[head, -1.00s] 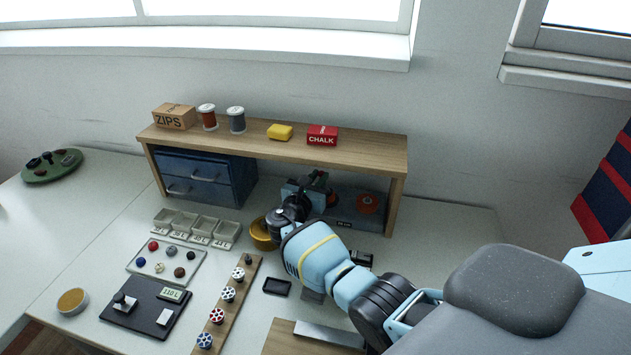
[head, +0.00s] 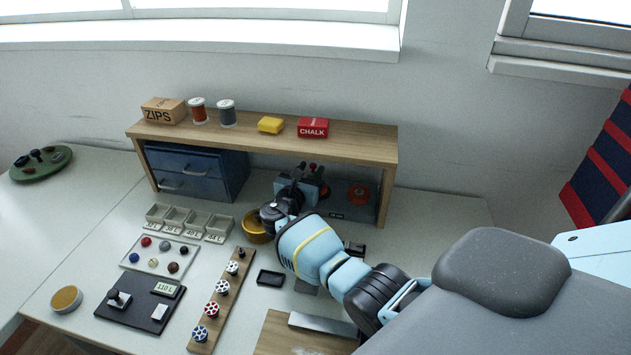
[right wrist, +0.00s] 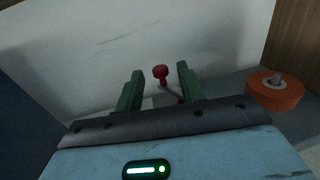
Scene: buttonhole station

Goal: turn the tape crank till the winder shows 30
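The grey tape winder (head: 343,209) stands under the wooden shelf, with an orange-red tape roll (head: 358,194) on top. The roll also shows at the right of the right wrist view (right wrist: 275,92). The red crank knob (right wrist: 161,73) appears between my green fingertips in the right wrist view, and in the head view the knob (head: 312,167) shows just above the gripper. My right gripper (right wrist: 160,80) is open; the knob seems beyond the fingers, not clasped. The winder's number cannot be read. My left gripper is out of view.
The wooden shelf (head: 350,138) spans above the winder, its right leg close to the roll. A blue drawer unit (head: 197,174) stands left of the gripper, and a yellow bowl (head: 254,228) sits beside my wrist. A black tray (head: 270,277) lies in front.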

